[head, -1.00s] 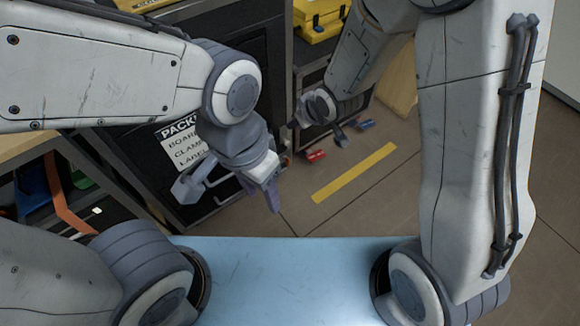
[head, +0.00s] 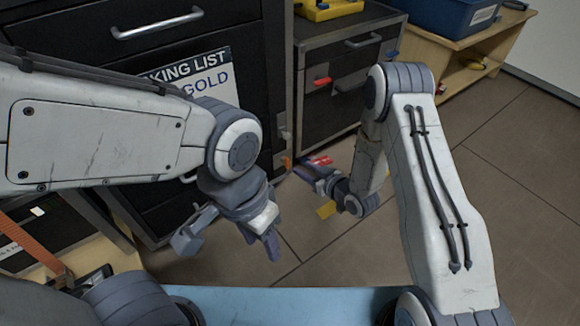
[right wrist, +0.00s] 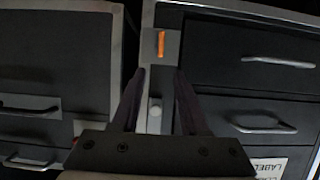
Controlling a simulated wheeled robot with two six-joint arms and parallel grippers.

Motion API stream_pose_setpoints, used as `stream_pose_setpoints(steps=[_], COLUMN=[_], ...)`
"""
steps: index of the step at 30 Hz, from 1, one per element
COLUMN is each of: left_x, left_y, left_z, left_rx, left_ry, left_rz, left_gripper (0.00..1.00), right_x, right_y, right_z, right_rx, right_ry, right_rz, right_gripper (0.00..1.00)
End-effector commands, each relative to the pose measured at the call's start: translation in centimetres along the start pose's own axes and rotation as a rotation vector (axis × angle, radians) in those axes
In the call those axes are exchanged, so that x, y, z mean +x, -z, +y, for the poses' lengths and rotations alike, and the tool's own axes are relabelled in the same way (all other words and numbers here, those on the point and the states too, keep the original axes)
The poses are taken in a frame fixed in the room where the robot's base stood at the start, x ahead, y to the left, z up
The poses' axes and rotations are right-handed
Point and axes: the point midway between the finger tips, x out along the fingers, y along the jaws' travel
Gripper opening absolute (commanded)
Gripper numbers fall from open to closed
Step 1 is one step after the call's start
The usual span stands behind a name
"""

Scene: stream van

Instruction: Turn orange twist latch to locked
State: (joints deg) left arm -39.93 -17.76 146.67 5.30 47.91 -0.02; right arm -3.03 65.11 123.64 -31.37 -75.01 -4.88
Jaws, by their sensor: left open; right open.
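The orange twist latch (right wrist: 161,44) shows in the right wrist view as a short upright bar on a grey post beside the dark drawers. In the head view it is a small orange patch (head: 287,163) low on the cabinet's edge. My right gripper (right wrist: 160,72) is open and empty; the latch appears between and just beyond its fingertips, apart from them. In the head view my right gripper (head: 309,172) is low, just right of the latch. My left gripper (head: 228,243) is open and empty in front of the black cabinet.
The black cabinet (head: 190,70) with a packing list stands left. A grey knob (right wrist: 155,110) shares the latch's post. A smaller drawer cabinet (head: 345,120) has a red piece (head: 322,82) on its front. A wooden shelf (head: 455,60) stands back right. Floor (head: 500,190) is clear on the right.

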Motion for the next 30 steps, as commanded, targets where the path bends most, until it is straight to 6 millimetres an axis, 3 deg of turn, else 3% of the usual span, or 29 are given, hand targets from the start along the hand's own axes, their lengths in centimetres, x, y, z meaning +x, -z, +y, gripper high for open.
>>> stream_pose_setpoints(steps=[6, 12, 18, 26, 27, 30], left_x=[2.8, 4.5, 5.1, 5.1, 5.1, 5.1], left_y=[-0.1, -0.2, -0.3, -0.3, -0.3, -0.3], left_z=[-0.2, -0.3, -0.4, -0.4, -0.4, -0.4], left_rx=[0.0, 0.0, 0.0, 0.0, 0.0, 0.0], left_ry=[0.0, 0.0, 0.0, 0.0, 0.0, 0.0], left_rz=[0.0, 0.0, 0.0, 0.0, 0.0, 0.0], left_gripper=[0.5, 0.5, 0.5, 0.5, 0.5, 0.5], right_x=[4.4, 7.6, 8.9, 9.0, 9.0, 9.0], right_y=[-0.3, -0.2, 0.0, 0.1, 0.1, 0.1], right_z=[-0.1, -0.1, -0.1, -0.1, -0.1, -0.1], right_rx=[-0.004, -0.003, -0.002, -0.001, -0.001, -0.001], right_ry=[0.002, 0.001, 0.001, 0.001, 0.001, 0.0], right_rz=[0.004, 0.002, -0.001, -0.001, -0.001, -0.002], right_gripper=[0.44, 0.44, 0.44, 0.44, 0.36, 0.0])
